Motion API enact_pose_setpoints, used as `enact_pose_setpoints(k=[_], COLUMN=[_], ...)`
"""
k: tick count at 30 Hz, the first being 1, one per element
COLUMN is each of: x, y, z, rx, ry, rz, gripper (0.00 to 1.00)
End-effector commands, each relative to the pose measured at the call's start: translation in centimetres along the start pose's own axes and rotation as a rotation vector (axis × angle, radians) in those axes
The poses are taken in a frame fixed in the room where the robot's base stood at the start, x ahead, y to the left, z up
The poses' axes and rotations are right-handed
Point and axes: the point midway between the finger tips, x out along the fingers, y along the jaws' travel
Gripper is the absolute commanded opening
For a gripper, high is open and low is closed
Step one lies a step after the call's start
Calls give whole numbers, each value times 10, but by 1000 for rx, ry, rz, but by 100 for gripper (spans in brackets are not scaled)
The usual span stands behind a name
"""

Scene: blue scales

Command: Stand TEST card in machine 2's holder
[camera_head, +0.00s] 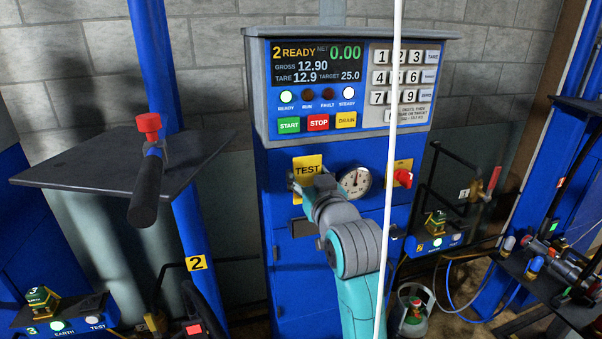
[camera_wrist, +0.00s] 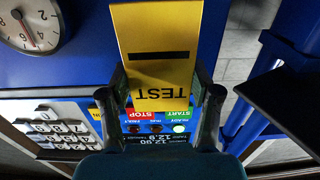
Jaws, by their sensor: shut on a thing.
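The yellow TEST card (camera_head: 307,166) is upright against or just in front of the blue front of machine 2 (camera_head: 290,270), below its START button. My gripper (camera_head: 305,183) is shut on the card, with the arm reaching up from below. In the wrist view the card (camera_wrist: 156,65) appears upside down, with a dark bar above the word TEST. My two fingertips (camera_wrist: 161,88) press on its left and right edges. A small grey fitting (camera_head: 302,227), perhaps the holder, sits below the card, partly hidden by my arm. I cannot tell whether the card touches the machine.
A round gauge (camera_head: 356,182) and a red knob (camera_head: 403,177) are right of the card. The display (camera_head: 316,62) reads 2 READY. A thin white pole (camera_head: 391,200) crosses the head view. A dark shelf (camera_head: 80,165) stands left; hoses and a black bench (camera_head: 560,290) are right.

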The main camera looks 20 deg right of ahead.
Motion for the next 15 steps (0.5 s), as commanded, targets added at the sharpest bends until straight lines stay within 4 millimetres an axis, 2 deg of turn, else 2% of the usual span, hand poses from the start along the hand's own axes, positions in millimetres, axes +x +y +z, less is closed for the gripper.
enact_pose_setpoints(k=[11, 15], x=[-3, -3], y=[0, 0], z=[0, 8], rx=[0, 0], ry=[1, -2], rz=[0, 0], gripper=[32, 32])
